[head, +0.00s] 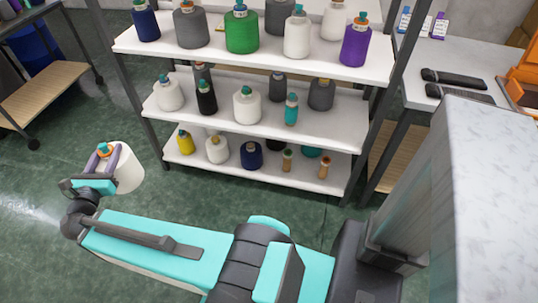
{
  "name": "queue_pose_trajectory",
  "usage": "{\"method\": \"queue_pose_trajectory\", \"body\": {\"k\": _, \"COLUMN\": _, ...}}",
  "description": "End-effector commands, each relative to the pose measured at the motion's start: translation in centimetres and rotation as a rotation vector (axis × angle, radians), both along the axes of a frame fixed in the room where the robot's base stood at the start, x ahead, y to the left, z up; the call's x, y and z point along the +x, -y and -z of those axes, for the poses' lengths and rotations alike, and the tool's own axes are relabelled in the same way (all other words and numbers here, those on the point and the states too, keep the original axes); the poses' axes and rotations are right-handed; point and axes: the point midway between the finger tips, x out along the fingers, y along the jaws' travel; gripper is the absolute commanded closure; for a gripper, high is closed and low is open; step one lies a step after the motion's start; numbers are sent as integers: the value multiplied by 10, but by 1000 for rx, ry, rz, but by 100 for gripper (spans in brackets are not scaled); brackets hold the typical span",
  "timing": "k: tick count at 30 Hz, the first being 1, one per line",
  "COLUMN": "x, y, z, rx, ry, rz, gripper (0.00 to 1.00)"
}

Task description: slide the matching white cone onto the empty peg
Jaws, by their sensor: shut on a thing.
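A white cone (128,170) with an orange top is at the left of the head view, held off the floor in front of the shelf rack. My gripper (103,157) is shut on the cone near its top, with a finger on each side. The fingers and wrist hide part of the cone. I cannot make out an empty peg in this view.
The white shelf rack (262,194) carries several yarn cones on three levels, including other white cones (247,107). A side table (455,55) with dark tools stands at right. A cart with a wooden shelf (40,92) is at left. Green floor (90,120) lies clear between cart and rack.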

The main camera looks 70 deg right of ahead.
Motion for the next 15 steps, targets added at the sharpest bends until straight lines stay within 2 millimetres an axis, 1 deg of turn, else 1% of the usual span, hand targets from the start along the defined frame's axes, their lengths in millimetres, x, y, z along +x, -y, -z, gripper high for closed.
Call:
{"method": "queue_pose_trajectory", "body": {"k": 1, "x": 5, "y": -15, "z": -5, "rx": -2, "ry": 3, "rz": -23, "gripper": 100}}
{"method": "queue_pose_trajectory", "body": {"k": 9, "x": 24, "y": -88, "z": -19, "rx": 0, "ry": 2, "rz": -131, "gripper": 100}}
{"method": "queue_pose_trajectory", "body": {"k": 15, "x": 32, "y": -141, "z": -28, "rx": 2, "ry": 0, "rz": -209, "gripper": 100}}
